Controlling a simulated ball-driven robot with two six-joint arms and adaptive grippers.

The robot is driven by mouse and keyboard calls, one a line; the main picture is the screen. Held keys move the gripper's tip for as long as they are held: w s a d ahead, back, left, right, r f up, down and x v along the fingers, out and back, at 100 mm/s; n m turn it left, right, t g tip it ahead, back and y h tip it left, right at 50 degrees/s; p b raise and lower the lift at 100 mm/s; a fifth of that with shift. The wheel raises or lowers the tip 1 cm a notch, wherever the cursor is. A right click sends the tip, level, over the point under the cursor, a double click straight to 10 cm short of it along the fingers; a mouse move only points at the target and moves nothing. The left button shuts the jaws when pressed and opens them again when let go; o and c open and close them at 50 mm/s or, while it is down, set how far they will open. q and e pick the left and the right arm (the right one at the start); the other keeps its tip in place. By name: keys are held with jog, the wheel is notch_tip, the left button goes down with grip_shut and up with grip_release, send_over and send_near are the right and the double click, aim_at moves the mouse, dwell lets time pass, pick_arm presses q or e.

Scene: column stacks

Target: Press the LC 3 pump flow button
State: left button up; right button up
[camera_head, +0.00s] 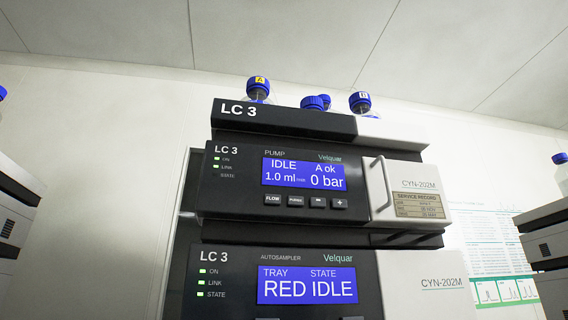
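The LC 3 pump module (222,190) is in the middle of the head view, dark at its front with a white right part. Its blue display (304,174) reads IDLE, A ok, 1.0 ml and 0 bar. The FLOW button (273,199) is the leftmost of a row of small dark buttons under the display. Nothing covers or touches it. Neither of my grippers shows in this view.
An autosampler (230,270) sits below the pump, its screen reading RED IDLE. Blue-capped bottles (313,103) stand on top of the stack. A vertical handle (380,184) sticks out right of the display. Other stacks stand at far left (14,215) and right (547,240).

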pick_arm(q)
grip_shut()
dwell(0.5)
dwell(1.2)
